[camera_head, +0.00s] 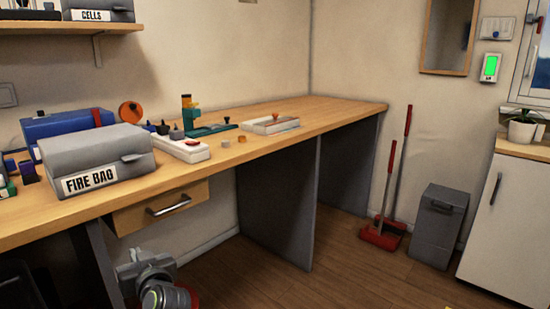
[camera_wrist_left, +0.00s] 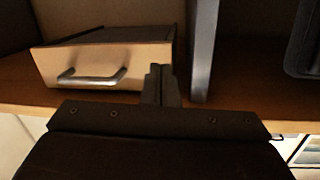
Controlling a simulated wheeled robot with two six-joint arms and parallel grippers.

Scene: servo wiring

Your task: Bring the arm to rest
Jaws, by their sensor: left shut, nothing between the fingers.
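My left arm (camera_head: 155,282) shows at the bottom left of the head view, low in front of the workbench and below the drawer. In the left wrist view my left gripper's fingers (camera_wrist_left: 161,85) are together with nothing between them. They point toward the bench front, beside the wooden drawer front (camera_wrist_left: 100,65) in the picture. I cannot tell how far the fingertips are from the drawer. My right gripper does not show in either view.
The workbench (camera_head: 340,113) holds a grey fire bag (camera_head: 95,158), a blue case (camera_head: 65,125), a white power strip (camera_head: 185,149) and a shallow tray (camera_head: 270,125). Its drawer (camera_head: 160,207) has a metal handle. A grey bin (camera_head: 437,226) and red dustpan (camera_head: 382,233) stand right; floor between is clear.

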